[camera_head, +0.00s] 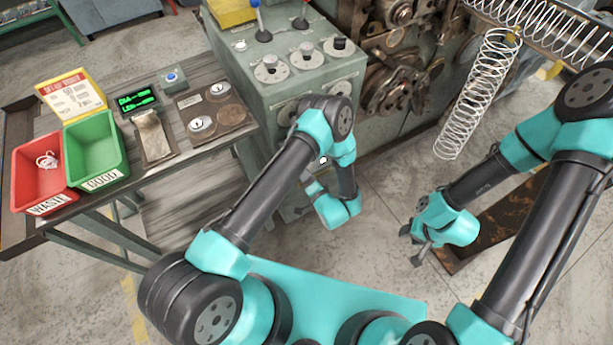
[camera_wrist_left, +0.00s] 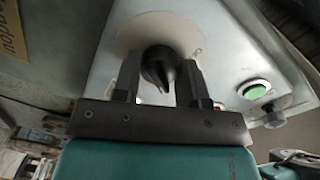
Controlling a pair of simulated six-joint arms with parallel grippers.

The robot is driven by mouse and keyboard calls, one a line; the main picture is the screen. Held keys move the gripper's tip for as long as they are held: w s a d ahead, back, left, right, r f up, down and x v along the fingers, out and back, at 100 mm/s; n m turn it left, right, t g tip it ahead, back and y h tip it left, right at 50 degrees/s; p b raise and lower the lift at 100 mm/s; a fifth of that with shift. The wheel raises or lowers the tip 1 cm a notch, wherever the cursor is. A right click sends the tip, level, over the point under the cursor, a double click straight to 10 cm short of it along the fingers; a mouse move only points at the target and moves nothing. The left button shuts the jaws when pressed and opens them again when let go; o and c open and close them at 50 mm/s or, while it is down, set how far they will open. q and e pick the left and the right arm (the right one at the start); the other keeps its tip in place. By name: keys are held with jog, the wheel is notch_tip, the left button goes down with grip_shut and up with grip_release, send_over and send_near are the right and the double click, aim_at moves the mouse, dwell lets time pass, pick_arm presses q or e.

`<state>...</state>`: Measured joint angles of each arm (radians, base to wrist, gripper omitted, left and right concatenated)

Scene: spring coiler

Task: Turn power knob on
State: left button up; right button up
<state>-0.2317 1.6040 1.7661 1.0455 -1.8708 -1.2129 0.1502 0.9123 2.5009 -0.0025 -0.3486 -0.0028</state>
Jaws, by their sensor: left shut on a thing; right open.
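In the left wrist view, the dark power knob (camera_wrist_left: 158,68) sits on a pale round plate (camera_wrist_left: 135,36) on the machine's grey-green panel. Its pointed end faces down in that picture. My left gripper (camera_wrist_left: 158,82) has one finger on each side of the knob and is shut on it. In the head view, my left gripper (camera_head: 313,184) is at the lower front of the machine cabinet, and the knob is hidden there. My right gripper (camera_head: 411,246) is open and empty above the floor, apart from the machine.
A green round button (camera_wrist_left: 255,90) and a metal fitting (camera_wrist_left: 273,118) are beside the knob. The cabinet (camera_head: 290,83) carries several dials and levers. A side table holds a red bin (camera_head: 27,190) and a green bin (camera_head: 85,135). A large spring (camera_head: 480,90) hangs at the right.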

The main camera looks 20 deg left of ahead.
pick_arm(q)
jog(key=shift+m, duration=1.1)
jog(key=o, duration=0.9)
jog(key=v, duration=1.7)
jog(key=shift+s+d, duration=0.1)
jog(key=shift+d, duration=0.15)
